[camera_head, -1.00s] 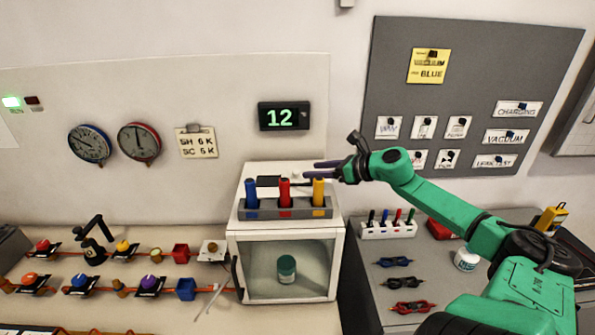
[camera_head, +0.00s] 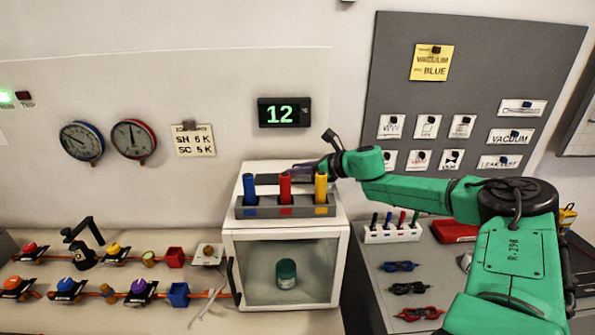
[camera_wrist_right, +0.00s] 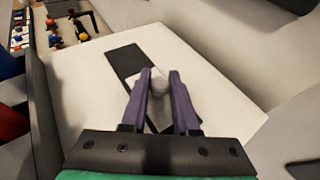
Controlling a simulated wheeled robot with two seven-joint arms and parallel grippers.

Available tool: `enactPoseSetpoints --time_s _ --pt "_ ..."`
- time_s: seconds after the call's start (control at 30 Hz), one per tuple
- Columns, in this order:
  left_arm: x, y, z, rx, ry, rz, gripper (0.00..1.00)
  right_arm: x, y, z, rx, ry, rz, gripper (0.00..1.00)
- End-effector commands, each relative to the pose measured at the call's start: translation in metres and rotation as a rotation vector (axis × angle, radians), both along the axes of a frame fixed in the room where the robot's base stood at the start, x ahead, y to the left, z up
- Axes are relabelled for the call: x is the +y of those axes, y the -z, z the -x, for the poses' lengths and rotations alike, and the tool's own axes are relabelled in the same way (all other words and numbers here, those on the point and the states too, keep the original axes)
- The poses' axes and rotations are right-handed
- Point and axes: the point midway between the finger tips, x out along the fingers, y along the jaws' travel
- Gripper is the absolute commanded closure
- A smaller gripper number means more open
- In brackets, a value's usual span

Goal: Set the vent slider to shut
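The vent slider's dark strip (camera_wrist_right: 124,62) lies on top of the white chamber (camera_wrist_right: 88,95). Its pale plate with a round knob (camera_wrist_right: 159,86) covers the strip's near end in the right wrist view. My right gripper (camera_wrist_right: 160,76) has its two purple fingers on either side of the knob, close against it, and looks shut on it. In the head view my right gripper (camera_head: 301,170) reaches over the chamber top from the right, behind the colored cylinders. There the knob is hidden by the fingers and the red cylinder. My left gripper is out of view.
A grey rack (camera_head: 286,211) with blue, red and yellow cylinders stands at the chamber top's front edge. A green-lidded jar (camera_head: 286,273) sits behind the chamber window. A display (camera_head: 284,113) reading 12 hangs on the wall behind.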

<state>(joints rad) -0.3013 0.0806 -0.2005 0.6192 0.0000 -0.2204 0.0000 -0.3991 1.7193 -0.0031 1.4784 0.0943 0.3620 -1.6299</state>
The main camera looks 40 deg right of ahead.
Motion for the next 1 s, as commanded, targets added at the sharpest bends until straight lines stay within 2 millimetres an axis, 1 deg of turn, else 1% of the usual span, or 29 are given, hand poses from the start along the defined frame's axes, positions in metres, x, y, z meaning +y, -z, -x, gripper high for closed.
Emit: enactPoseSetpoints --time_s 0.03,0.07,1.0 --pt "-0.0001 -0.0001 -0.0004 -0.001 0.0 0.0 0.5 -0.0004 0.0 0.0 0.0 0.001 -0.001 0.95" --pt "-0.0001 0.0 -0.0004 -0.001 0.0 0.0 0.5 -0.0003 0.0001 0.0 0.0 0.001 -0.001 1.0" --pt "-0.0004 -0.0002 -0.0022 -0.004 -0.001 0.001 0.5 -0.0003 0.0002 0.0 0.0 0.001 -0.001 1.0"
